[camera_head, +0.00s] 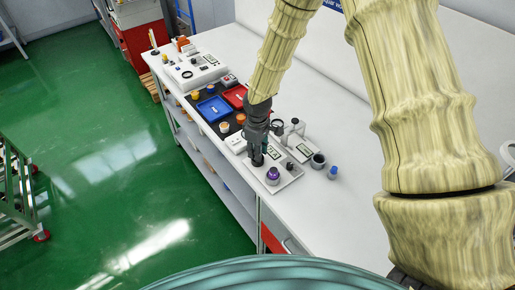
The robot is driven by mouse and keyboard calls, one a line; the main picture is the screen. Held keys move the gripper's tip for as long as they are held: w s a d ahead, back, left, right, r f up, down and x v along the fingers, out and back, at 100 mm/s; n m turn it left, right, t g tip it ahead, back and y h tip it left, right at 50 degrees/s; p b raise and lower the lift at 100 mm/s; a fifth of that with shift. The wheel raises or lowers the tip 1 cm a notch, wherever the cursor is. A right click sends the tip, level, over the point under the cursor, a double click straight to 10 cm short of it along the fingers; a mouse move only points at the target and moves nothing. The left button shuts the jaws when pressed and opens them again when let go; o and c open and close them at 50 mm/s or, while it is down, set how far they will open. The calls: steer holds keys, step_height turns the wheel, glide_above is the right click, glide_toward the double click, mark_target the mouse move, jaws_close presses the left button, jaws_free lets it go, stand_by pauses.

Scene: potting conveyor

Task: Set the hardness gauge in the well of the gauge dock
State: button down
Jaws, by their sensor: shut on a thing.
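My gripper (257,157) points down over the near part of the white bench. It is shut on a small dark thing at its fingertips, which I take to be the hardness gauge; the fingers hide most of it. Directly below and beside it is a pale tray-like base (287,181), which may be the gauge dock. A purple-topped round piece (273,175) and a small dark cylinder (290,166) stand on this base. I cannot make out the well, or tell whether the held thing touches the base.
A blue tray (213,109) and a red tray (236,97) lie farther along the bench (345,125). A pale device with a small display (303,149), a dark cup (318,161) and a blue-capped bottle (333,172) stand to the right. The bench beyond them is clear.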

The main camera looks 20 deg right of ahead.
steer(key=shift+f, duration=0.2)
steer(key=c, duration=1.2)
jaws_free()
steer(key=shift+r, duration=0.25)
steer(key=shift+r+b, duration=2.35)
steer(key=shift+r, duration=3.55)
